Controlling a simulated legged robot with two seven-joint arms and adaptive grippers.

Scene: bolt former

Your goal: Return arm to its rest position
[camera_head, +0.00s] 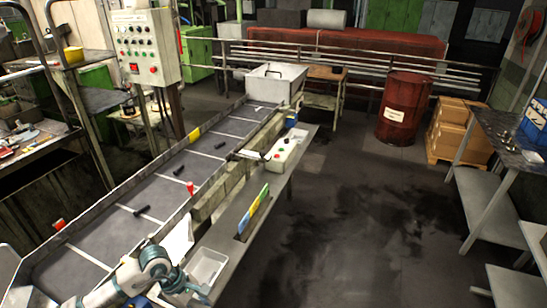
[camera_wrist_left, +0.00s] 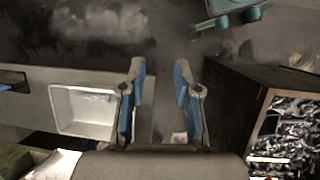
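My left arm comes in at the bottom left of the head view, with its gripper (camera_head: 196,292) low beside a small white tray (camera_head: 207,266). In the left wrist view the left gripper (camera_wrist_left: 164,72) has its two blue-padded fingers apart, with nothing between them. The white tray (camera_wrist_left: 85,111) is left of the fingers there, apart from them. A dark-walled bin of metal bolts (camera_wrist_left: 285,132) is to their right. My right gripper cannot be made out in either view.
A dark conveyor (camera_head: 98,233) with several black bolts and red pieces runs away from me. A red barrel (camera_head: 404,106) stands at the back right. The floor on the right is open.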

